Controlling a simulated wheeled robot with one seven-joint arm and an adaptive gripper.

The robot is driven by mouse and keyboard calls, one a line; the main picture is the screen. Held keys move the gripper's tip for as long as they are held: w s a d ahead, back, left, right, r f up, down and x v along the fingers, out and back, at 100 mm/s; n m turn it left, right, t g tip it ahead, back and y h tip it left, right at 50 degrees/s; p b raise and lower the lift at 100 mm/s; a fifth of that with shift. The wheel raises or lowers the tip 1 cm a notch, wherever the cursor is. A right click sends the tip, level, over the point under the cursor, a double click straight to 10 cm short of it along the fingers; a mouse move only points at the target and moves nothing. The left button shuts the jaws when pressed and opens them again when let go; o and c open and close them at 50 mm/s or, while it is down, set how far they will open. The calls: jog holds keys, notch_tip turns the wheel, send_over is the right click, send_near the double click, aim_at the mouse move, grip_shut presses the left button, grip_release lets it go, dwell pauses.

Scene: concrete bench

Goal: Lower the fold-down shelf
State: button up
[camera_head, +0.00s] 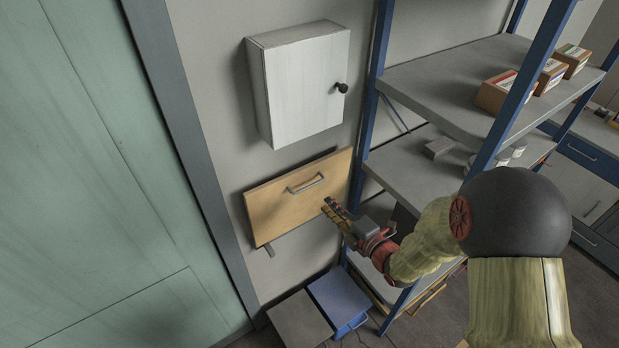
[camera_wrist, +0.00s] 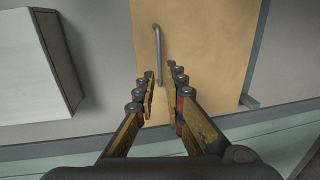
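The fold-down shelf (camera_head: 270,208) is a light wooden panel on the wall below the white cabinet. It looks upright, close to the wall, with a metal bar handle (camera_head: 306,184) near its upper edge. A grey bracket (camera_head: 269,250) shows under it. My gripper (camera_head: 329,206) is just right of and below the handle, in front of the panel's right part. The fingers do not appear to touch the handle.
A white wall cabinet (camera_head: 304,84) with a dark knob hangs above the shelf. A blue-framed rack (camera_head: 450,85) with boxes stands to the right, close to my arm. A blue bin (camera_head: 339,297) sits on the floor below. A green door (camera_head: 90,150) is at left.

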aim_at(310, 186)
jog(key=p+x, duration=0.1)
jog(key=x, duration=1.1)
jog(key=shift+s+r, duration=0.1)
grip_shut()
dwell(0.5)
